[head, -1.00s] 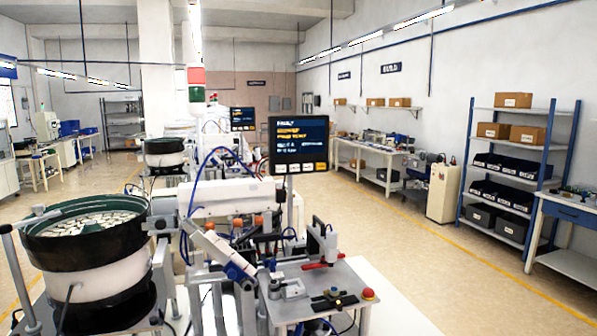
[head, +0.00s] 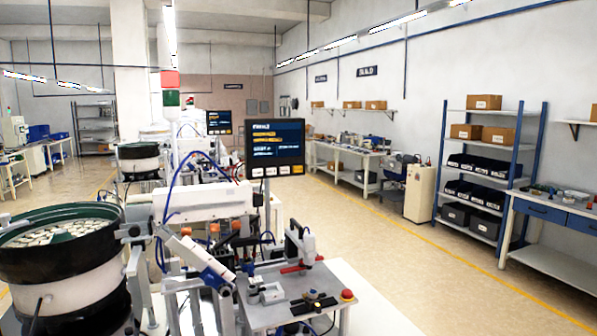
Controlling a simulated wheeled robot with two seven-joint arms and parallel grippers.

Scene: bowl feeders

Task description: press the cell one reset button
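The nearest cell has a screen (head: 275,142) on a post, with a row of small pale buttons and one yellow button (head: 297,170) along its lower edge. On the cell's grey table plate (head: 262,318) are a black strip with small yellow spots (head: 313,304) and a red mushroom-shaped button (head: 347,295) at the right corner. I cannot read any button label, so I cannot tell which is the reset button. Neither of my grippers is in view.
A bowl feeder (head: 62,255) full of pale parts stands at the left front. A red-handled clamp (head: 297,266) stands on the table plate. A shelf rack (head: 490,165) and workbenches line the right wall. The floor (head: 420,255) right of the cell is clear.

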